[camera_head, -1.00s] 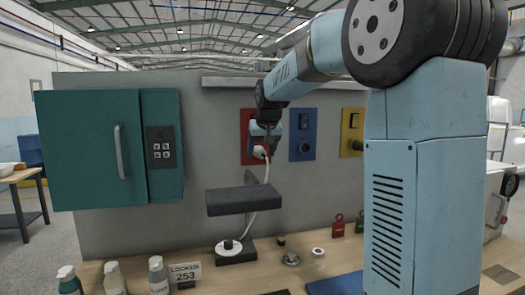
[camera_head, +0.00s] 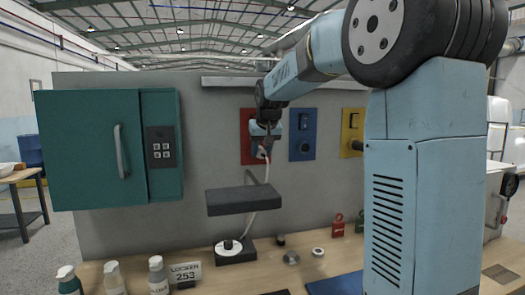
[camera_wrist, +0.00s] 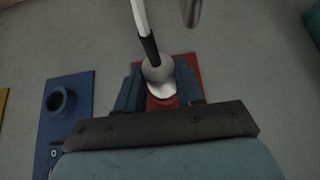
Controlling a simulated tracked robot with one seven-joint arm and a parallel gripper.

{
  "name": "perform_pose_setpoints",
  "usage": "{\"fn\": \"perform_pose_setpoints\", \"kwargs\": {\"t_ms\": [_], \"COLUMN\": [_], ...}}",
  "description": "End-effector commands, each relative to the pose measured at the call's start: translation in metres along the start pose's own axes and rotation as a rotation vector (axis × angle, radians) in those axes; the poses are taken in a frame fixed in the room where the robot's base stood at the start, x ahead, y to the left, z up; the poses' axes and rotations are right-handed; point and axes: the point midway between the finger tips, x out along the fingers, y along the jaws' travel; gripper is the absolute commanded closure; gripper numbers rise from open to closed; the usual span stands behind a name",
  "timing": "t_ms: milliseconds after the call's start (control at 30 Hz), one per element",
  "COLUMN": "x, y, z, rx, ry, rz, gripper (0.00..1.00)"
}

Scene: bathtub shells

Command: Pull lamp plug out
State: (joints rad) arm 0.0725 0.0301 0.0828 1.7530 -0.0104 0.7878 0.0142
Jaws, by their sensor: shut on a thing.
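The desk lamp (camera_head: 243,200) has a dark flat head and stands on the bench. Its pale cord (camera_head: 267,175) runs up to the red socket plate (camera_head: 245,140) on the grey wall. My gripper (camera_head: 262,148) is in front of that plate, shut on the lamp plug. The wrist view shows the rounded white-grey plug (camera_wrist: 158,74) between the two fingers, with its cord leading away. The red plate (camera_wrist: 187,66) is behind it. The fingers mostly cover the plug in the head view, and I cannot tell how deep it sits in the socket.
A blue socket plate (camera_head: 302,136) and a yellow one (camera_head: 352,133) are to the right. A teal cabinet (camera_head: 85,150) hangs at left. Bottles (camera_head: 113,280), a locker sign (camera_head: 185,272) and padlocks (camera_head: 338,226) stand on the bench. A metal bar (camera_wrist: 191,12) shows in the wrist view.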

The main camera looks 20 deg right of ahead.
Motion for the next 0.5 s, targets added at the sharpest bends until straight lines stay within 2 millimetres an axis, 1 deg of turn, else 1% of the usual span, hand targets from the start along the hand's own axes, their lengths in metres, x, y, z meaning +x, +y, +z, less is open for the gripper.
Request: {"fn": "perform_pose_setpoints", "kwargs": {"t_ms": [33, 167, 500], "x": [0.0, 0.0, -0.0026], "y": [-0.0001, -0.0002, -0.0002], "z": [0.0, 0.0, 0.0031], "rx": [0.0, 0.0, 0.0], "ry": [0.0, 0.0, 0.001], "rz": [0.0, 0.0, 0.0], "gripper": [0.81, 0.93, 0.94]}}
